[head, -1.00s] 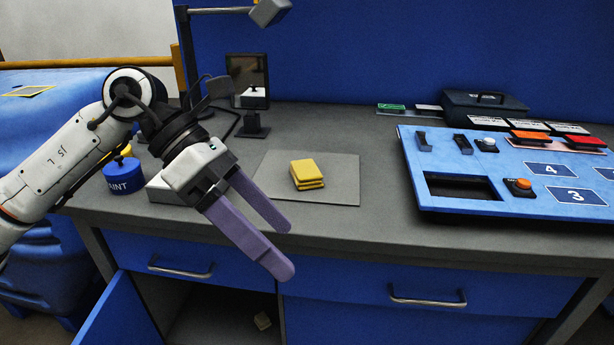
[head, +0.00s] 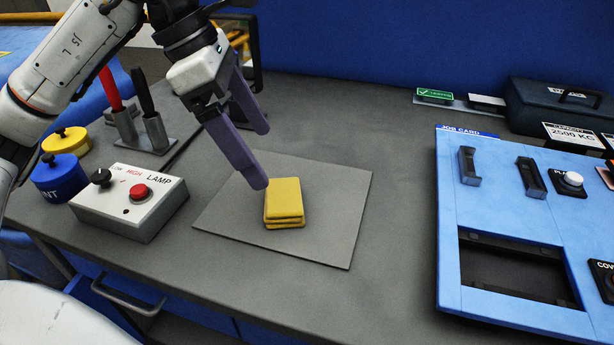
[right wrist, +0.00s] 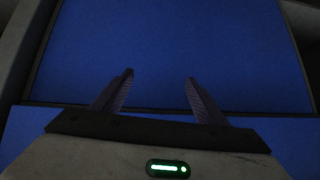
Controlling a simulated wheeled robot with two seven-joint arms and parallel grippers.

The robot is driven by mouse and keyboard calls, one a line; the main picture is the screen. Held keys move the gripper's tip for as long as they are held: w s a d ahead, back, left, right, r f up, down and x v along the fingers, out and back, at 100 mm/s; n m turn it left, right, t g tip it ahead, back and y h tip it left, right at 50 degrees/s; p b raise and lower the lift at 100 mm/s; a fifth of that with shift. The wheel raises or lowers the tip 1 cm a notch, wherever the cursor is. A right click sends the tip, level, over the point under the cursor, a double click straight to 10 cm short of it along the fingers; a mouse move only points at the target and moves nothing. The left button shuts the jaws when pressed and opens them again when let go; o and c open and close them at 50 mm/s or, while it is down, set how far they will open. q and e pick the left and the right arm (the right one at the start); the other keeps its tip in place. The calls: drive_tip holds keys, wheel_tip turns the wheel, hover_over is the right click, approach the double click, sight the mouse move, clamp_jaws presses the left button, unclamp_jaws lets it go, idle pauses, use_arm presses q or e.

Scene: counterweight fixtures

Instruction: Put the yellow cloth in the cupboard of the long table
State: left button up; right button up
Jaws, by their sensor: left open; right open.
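The folded yellow cloth (head: 284,201) lies on a flat grey mat (head: 335,225) on the long table (head: 390,180). My left gripper (head: 259,157) is open and empty, its purple fingers just behind and above the cloth at its upper left, apparently not holding it. In the head view now, only a drawer handle (head: 125,298) and part of the blue front show at the lower left; the cupboard's inside is hidden. My right gripper (right wrist: 160,82) is open and empty in the right wrist view, in front of a plain blue panel (right wrist: 170,45).
A lamp control box (head: 130,203) stands left of the mat, with blue (head: 59,178) and yellow (head: 66,141) paint pots behind it. A blue job-card panel (head: 510,220) fills the right side. A dark case (head: 560,110) is behind it.

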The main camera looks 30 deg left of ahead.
use_arm(q)
hover_over(281, 194)
drive_tip(key=s+a, duration=0.1)
drive_tip(key=a, duration=0.1)
drive_tip(key=f, duration=0.4)
drive_tip(key=shift+s+d+b, duration=0.15)
drive_tip(key=shift+d+b, duration=0.05)
drive_tip(key=shift+b, duration=0.1)
drive_tip(key=x, duration=0.5)
drive_tip(key=shift+s+a+f, duration=0.15)
drive_tip(key=shift+s, duration=0.05)
drive_tip(key=shift+w+f, duration=0.1)
drive_tip(key=shift+f, duration=0.05)
drive_tip(key=c, duration=1.1)
use_arm(e)
drive_tip(key=shift+s+f, duration=0.6)
drive_tip(key=shift+s, duration=0.1)
